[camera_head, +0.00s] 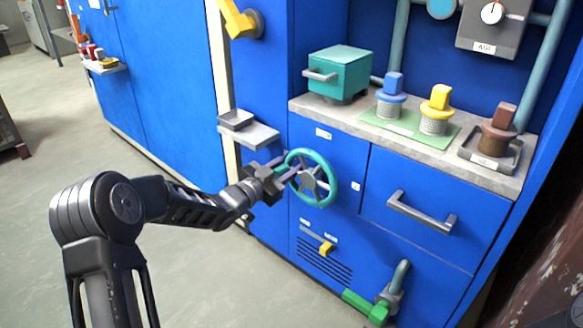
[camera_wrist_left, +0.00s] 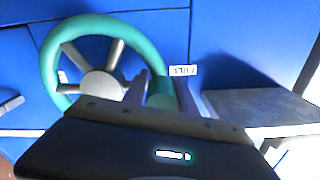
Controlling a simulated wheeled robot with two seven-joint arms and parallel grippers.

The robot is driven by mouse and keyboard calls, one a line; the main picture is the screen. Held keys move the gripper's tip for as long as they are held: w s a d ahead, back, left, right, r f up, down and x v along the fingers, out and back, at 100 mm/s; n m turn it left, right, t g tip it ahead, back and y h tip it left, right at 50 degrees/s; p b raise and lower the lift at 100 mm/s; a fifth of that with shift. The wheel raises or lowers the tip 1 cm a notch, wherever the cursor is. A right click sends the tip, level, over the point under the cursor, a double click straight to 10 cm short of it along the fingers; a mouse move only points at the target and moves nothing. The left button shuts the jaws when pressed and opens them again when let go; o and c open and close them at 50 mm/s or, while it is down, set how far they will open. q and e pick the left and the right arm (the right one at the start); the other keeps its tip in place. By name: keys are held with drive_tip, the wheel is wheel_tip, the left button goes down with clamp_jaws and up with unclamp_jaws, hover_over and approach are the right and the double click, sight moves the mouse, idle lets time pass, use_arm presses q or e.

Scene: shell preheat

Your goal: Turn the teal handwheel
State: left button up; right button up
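The teal handwheel (camera_head: 333,190) is on the front of the blue cabinet, with grey spokes and a grey hub. It also shows at the upper left of the left wrist view (camera_wrist_left: 50,62). My left gripper (camera_head: 288,173) reaches the wheel's left side as seen from the head. In the left wrist view its two fingers (camera_wrist_left: 163,90) stand on either side of the teal rim, which fills the gap between them. It looks shut on the rim. The contact is partly hidden by the gripper body. My right gripper is not in view.
A small grey shelf (camera_head: 250,134) juts out just above my left gripper. A drawer with a grey handle (camera_head: 421,212) is to the wheel's right. The counter (camera_head: 400,143) holds a teal box and several coloured-topped pieces.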

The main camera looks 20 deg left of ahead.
use_arm(q)
drive_tip(key=o, duration=0.4)
drive_tip(key=shift+a, duration=0.25)
drive_tip(key=shift+d, duration=0.1)
drive_tip(key=p+v, duration=0.2)
drive_tip(key=v, duration=0.6)
drive_tip(key=shift+p, duration=0.3)
